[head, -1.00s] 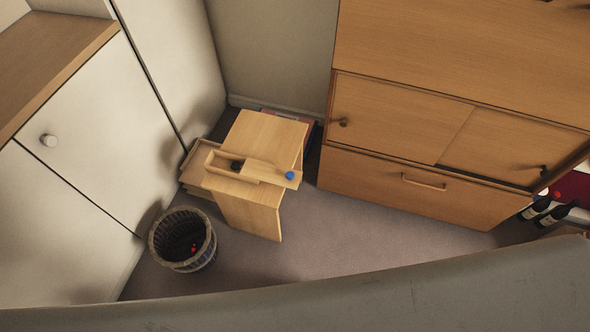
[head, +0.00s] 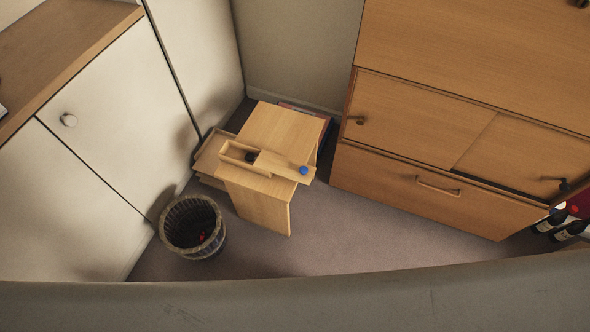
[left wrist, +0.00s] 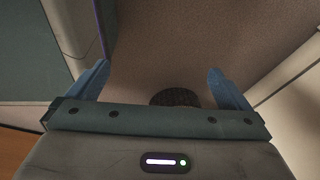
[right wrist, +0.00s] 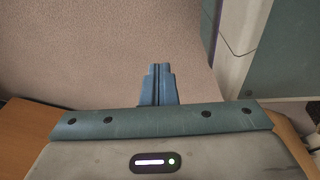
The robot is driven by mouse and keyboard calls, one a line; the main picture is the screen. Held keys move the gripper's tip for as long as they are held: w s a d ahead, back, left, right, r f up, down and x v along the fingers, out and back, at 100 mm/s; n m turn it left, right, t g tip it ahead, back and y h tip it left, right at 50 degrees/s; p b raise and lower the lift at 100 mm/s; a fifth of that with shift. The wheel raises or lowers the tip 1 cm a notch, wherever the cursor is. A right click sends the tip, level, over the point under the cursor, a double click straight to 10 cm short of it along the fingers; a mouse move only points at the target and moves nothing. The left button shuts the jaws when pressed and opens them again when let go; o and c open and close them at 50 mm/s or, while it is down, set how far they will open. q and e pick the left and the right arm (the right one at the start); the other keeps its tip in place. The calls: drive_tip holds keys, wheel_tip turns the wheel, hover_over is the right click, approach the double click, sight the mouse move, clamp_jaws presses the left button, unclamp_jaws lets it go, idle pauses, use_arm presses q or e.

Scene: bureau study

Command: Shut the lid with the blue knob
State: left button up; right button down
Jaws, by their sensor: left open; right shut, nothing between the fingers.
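The lid with the blue knob (head: 303,170) is a flat wooden sliding piece (head: 284,166) on a small wooden box (head: 236,155) in the head view. The lid sticks out past the box's right end, and the box's left part is open with a dark thing inside (head: 251,156). The box lies on a small wooden stand (head: 263,205). My left gripper (left wrist: 160,80) is open and empty in the left wrist view. My right gripper (right wrist: 157,70) is shut and empty in the right wrist view. Neither gripper shows in the head view, and both are away from the box.
A round slatted bin (head: 193,227) with something red inside stands left of the stand. A wooden cabinet (head: 430,120) stands to the right, with bottles (head: 556,222) beyond it. A white cupboard (head: 105,140) is on the left. Carpet (head: 330,235) is free in front of the stand.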

drive_tip(key=w+a+r+m+t+y+b, duration=0.25)
drive_tip(key=w+m+b, duration=0.2)
drive_tip(key=w, duration=0.85)
use_arm(q)
drive_tip(key=w+d+r+t+b, duration=0.35)
drive_tip(key=w+r, duration=0.45)
drive_tip(key=w, duration=0.3)
use_arm(e)
drive_tip(key=m+t+y+b, duration=0.6)
drive_tip(key=t+y+b, duration=0.2)
drive_tip(key=b, duration=0.1)
approach(306, 172)
use_arm(q)
drive_tip(key=w+d+r+t+h, duration=0.1)
drive_tip(key=d+r+t, duration=0.1)
drive_tip(key=r, duration=0.7)
drive_tip(key=w+d+r+t+h, duration=0.1)
drive_tip(key=w+d+r+t, duration=0.1)
drive_tip(key=r, duration=0.8)
drive_tip(key=shift+w+d+r+h, duration=0.2)
drive_tip(key=shift+d+r+h, duration=0.1)
drive_tip(key=shift+d, duration=0.15)
use_arm(e)
drive_tip(key=x, duration=0.6)
drive_tip(key=shift+w+a+f, duration=0.15)
drive_tip(key=shift+w+a, duration=0.1)
drive_tip(key=shift+w, duration=0.05)
